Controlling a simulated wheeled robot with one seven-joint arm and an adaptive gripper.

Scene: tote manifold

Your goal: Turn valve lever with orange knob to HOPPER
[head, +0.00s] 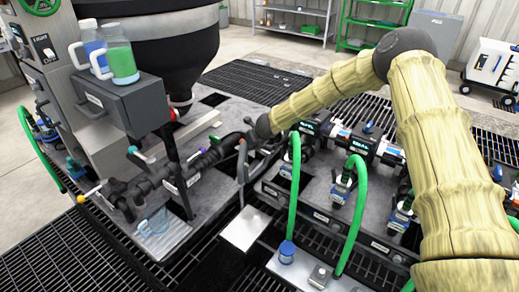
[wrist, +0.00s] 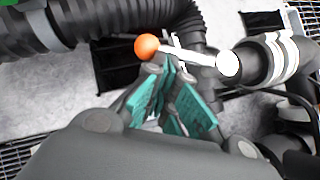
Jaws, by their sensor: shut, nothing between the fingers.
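The orange knob (wrist: 147,47) sits at the end of a white valve lever (wrist: 185,55) in the wrist view. The lever runs right from the knob to a round white hub (wrist: 228,64) beside a dark pipe fitting. My gripper (wrist: 163,78), with teal finger pads, is shut and empty. Its fingertips are just below the lever in the picture, near the knob; I cannot tell whether they touch it. In the head view my gripper (head: 248,143) is at the dark pipework in the middle, and the orange knob cannot be made out there. No HOPPER label is readable.
A lever with a yellow knob (head: 81,199) is at the lower left of the head view. A dark hopper (head: 160,50) stands behind the pipework. Green hoses (head: 357,215) arch up on the right. A grey box (head: 118,103) carries jugs at the left.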

